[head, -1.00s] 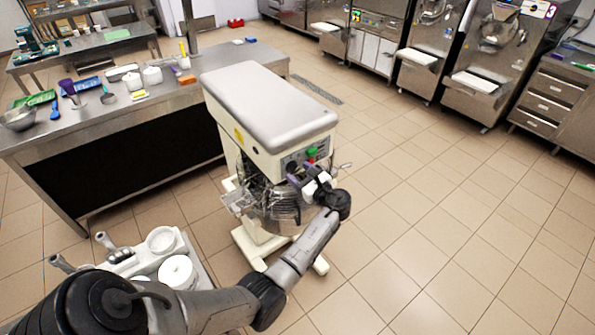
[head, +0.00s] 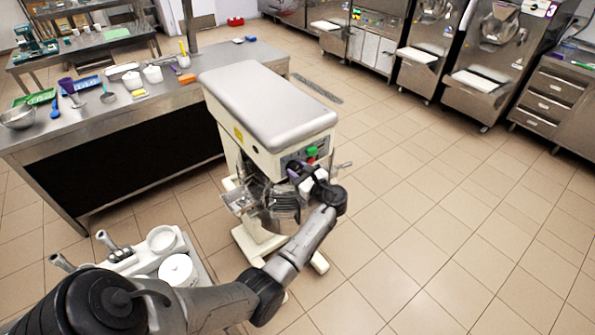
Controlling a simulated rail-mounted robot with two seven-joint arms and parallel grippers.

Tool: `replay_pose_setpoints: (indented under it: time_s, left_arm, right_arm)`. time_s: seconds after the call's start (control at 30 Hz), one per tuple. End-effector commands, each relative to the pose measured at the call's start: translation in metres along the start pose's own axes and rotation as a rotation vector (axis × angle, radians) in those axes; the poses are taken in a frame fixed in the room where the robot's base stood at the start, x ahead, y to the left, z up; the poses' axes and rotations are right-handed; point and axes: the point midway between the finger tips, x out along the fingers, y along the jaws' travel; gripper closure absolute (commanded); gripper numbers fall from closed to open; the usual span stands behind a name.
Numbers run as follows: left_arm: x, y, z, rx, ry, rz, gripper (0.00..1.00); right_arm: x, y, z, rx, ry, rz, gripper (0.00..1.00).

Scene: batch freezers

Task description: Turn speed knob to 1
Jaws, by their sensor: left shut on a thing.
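A white floor-standing mixer (head: 265,100) with a grey top cover stands in the middle of the head view. Its control panel (head: 302,157) on the right front carries a green button (head: 311,152). My left gripper (head: 296,172) is at the panel, below the green button, and is shut on a small part there, which I take to be the speed knob. The gripper and wrist cover the knob, so its pointer and numbers cannot be read. My right gripper is not in view.
A metal bowl and wire guard (head: 262,200) sit under the mixer head, close to my left wrist. A steel worktable (head: 150,115) with utensils stands behind to the left. Steel freezers (head: 490,60) line the back right. Tiled floor (head: 430,220) on the right is clear.

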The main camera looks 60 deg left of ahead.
Motion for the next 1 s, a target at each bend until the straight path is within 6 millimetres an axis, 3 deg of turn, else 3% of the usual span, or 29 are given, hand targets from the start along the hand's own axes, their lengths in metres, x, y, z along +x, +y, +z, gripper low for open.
replay_pose_setpoints:
  time_s: [0.47,1.0]
  left_arm:
    - [0.0,0.0,0.0,-0.116,0.009,0.003,0.86]
    - [0.0,-0.001,0.0,-0.611,0.05,0.009,0.86]
  right_arm:
    - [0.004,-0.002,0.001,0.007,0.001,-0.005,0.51]
    - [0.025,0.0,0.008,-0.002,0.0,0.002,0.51]
